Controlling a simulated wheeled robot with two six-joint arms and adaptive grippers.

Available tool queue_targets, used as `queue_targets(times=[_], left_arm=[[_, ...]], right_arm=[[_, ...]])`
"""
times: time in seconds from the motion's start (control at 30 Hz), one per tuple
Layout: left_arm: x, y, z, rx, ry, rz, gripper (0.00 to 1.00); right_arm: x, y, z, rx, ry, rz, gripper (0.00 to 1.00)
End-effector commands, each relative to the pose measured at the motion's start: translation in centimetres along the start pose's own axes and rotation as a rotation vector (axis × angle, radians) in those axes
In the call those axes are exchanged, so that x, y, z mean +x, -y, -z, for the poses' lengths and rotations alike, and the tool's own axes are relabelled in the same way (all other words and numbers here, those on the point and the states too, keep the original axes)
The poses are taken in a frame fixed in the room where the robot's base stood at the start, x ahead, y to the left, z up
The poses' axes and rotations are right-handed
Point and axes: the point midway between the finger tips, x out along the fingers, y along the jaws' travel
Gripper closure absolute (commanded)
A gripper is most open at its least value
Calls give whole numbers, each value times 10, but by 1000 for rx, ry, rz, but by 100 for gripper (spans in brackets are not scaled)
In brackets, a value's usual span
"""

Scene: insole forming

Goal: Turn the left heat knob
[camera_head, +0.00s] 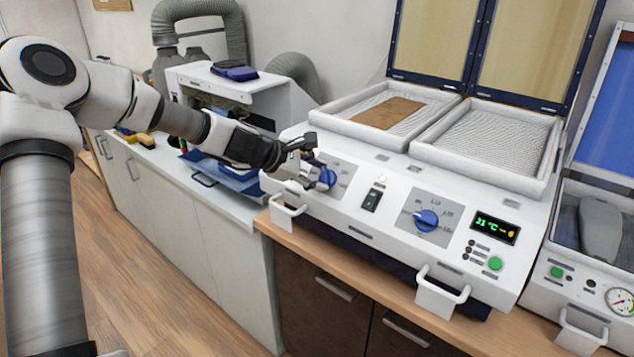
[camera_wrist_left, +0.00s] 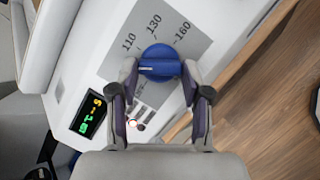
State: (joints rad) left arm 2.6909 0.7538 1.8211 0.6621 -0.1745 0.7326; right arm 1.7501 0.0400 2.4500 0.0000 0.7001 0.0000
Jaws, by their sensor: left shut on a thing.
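The left heat knob (camera_head: 328,178) is a round blue dial with a raised grip bar, on a grey scale plate on the white machine's sloping front. My left gripper (camera_head: 312,168) is at this knob and partly covers it. In the left wrist view the knob (camera_wrist_left: 160,52) lies between the two fingertips of my gripper (camera_wrist_left: 160,78), which is shut on its grip bar. The scale marks 110, 130 and 160 show beyond the knob there. My right gripper is not in view.
A second blue knob (camera_head: 427,220) sits to the right, past a black switch (camera_head: 372,200). A lit display (camera_head: 495,228) and green button (camera_head: 495,263) are beside it. White handles (camera_head: 442,292) stick out in front. Heater trays (camera_head: 390,112) lie behind, one holding a brown sheet (camera_head: 388,113).

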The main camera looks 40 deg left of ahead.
Motion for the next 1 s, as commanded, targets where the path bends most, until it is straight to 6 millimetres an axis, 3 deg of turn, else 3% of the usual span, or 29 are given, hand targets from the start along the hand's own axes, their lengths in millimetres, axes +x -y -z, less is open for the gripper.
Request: queue_targets(times=[0.03,0.6,1.0], left_arm=[[5,6,5,-41,1,-13,87],[7,13,4,-548,-2,-189,87],[6,14,0,-841,-4,-290,87]], right_arm=[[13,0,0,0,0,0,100],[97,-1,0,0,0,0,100],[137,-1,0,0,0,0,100]])
